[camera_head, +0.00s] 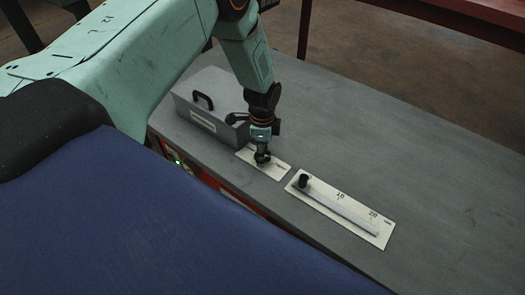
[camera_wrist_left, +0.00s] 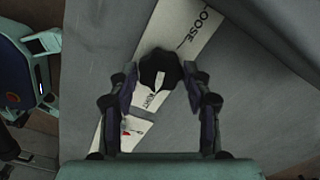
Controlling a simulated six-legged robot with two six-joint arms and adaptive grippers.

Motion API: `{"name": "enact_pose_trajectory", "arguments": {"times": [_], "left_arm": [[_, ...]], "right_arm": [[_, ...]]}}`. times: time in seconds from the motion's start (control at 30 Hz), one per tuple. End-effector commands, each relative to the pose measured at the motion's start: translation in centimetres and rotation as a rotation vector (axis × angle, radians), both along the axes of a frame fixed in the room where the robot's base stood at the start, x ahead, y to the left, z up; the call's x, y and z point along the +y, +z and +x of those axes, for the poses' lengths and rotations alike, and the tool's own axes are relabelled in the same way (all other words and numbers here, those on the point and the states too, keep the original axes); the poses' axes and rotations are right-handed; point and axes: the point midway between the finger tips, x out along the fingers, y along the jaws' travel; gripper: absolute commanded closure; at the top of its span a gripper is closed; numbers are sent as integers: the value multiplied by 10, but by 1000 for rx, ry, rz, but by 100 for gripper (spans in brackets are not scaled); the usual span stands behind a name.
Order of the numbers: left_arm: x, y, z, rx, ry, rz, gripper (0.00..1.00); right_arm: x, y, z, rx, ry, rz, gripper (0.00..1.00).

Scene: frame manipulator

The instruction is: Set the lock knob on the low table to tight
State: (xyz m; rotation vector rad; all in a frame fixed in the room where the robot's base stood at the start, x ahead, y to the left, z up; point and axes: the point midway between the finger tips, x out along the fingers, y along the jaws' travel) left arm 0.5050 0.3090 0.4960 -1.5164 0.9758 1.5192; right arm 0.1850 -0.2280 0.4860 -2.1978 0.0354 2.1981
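The lock knob is black and round with a lobed edge; it shows in the left wrist view (camera_wrist_left: 160,68) and stands on a white label plate (camera_wrist_left: 190,35). The plate reads LOOSE toward the upper right and has a partly covered word ending in IGHT below the knob. My left gripper (camera_head: 262,152) points down over the plate on the low table (camera_head: 420,150). In the left wrist view its two fingertips (camera_wrist_left: 160,72) sit against opposite sides of the knob, shut on it. My right gripper is out of view.
A grey box with a black handle (camera_head: 205,100) stands left of the gripper on the table. A white slider plate with a black knob and number marks (camera_head: 340,215) lies to the right. The table beyond them is clear.

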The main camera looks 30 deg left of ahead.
Motion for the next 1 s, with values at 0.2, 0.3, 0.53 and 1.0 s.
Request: {"name": "enact_pose_trajectory", "arguments": {"times": [0.2,0.3,0.53,1.0], "left_arm": [[0,0,0,0,1,0,30],[0,0,0,-1,1,0,30],[0,2,1,-2,1,0,30],[0,82,2,-5,1,-1,30]], "right_arm": [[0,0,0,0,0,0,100],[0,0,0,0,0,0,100],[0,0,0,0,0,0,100],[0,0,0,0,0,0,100]]}}
